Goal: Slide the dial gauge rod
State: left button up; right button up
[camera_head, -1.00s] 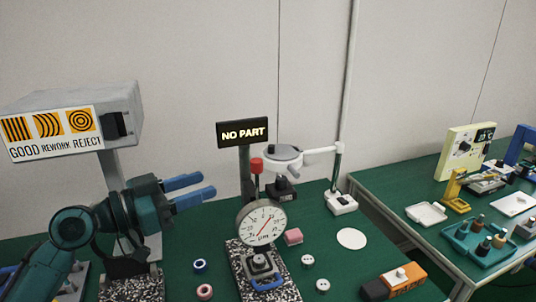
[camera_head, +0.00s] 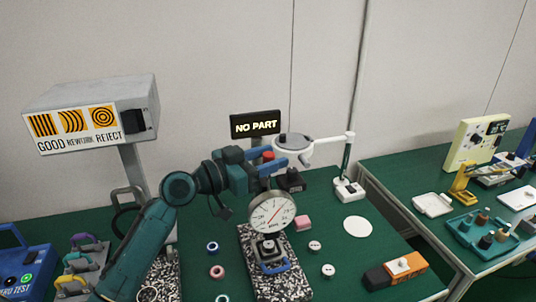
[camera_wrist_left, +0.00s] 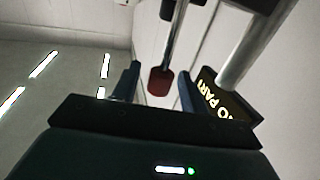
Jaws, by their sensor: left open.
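The dial gauge (camera_head: 272,215) has a round white face with a red needle and stands on a speckled stone base (camera_head: 283,288). A red cap (camera_head: 268,155) shows above the gauge, partly hidden by my gripper. My left gripper (camera_head: 281,151) is open, its blue fingers reaching in from the left at the cap. In the left wrist view the red cap (camera_wrist_left: 160,82) is on the end of a metal rod (camera_wrist_left: 176,38). It sits between the two spread fingers of my left gripper (camera_wrist_left: 160,88), with gaps visible on both sides. My right gripper is not in view.
A lit NO PART sign (camera_head: 256,125) stands close behind my gripper. A white magnifier arm (camera_head: 326,143) stands to its right. A grey box with GOOD, REWORK, REJECT labels (camera_head: 92,112) is at left.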

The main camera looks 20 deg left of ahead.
pick_arm(q)
jog(key=shift+c, duration=0.2)
grip_shut()
dwell(0.3)
